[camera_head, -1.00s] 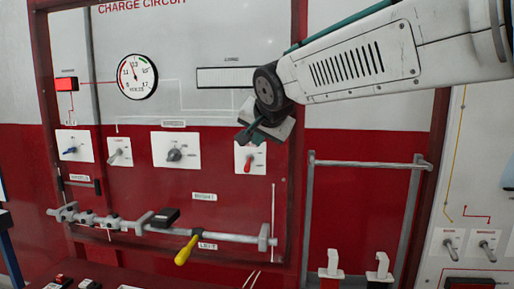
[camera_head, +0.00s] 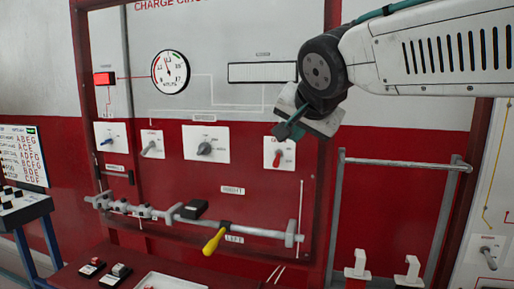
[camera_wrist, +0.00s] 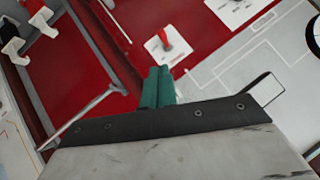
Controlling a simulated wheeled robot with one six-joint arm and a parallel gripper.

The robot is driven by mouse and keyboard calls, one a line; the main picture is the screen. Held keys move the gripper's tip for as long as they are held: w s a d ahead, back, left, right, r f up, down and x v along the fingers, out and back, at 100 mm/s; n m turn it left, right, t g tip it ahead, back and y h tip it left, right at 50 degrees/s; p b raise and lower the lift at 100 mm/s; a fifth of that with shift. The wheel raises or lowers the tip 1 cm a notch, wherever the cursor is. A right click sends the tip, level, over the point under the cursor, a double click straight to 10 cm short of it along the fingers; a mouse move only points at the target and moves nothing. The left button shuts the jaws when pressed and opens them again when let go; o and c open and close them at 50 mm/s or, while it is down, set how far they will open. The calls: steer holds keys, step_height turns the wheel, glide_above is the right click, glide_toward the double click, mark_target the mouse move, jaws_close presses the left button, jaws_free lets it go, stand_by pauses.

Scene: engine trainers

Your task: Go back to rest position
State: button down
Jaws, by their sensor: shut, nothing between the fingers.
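My gripper (camera_head: 288,131) shows in the head view at the end of my white arm, in front of the right part of the charge circuit panel (camera_head: 225,25). Its green fingers are together with nothing between them. In the wrist view the closed green fingers (camera_wrist: 158,87) point toward the panel. A red toggle switch (camera_head: 277,159) on a white plate sits just below the gripper in the head view. It also shows in the wrist view (camera_wrist: 165,40), beyond the fingertips. The fingers look apart from it.
A grey rail with a yellow-handled lever (camera_head: 214,241) crosses the lower panel. A grey tubular frame (camera_head: 400,164) with two white hooks stands at the right. A blue-legged stand (camera_head: 25,208) is at the far left. Small switch boxes (camera_head: 118,271) lie on the red bench below.

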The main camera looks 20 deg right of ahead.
steer(key=s+d+f+n+g+y, duration=0.1)
steer(key=s+f+n+g, duration=0.8)
steer(key=s+f, duration=1.3)
steer(key=shift+s+d+y, duration=0.2)
steer(key=shift+s+y, duration=0.1)
steer(key=shift+y, duration=0.1)
stand_by(0.3)
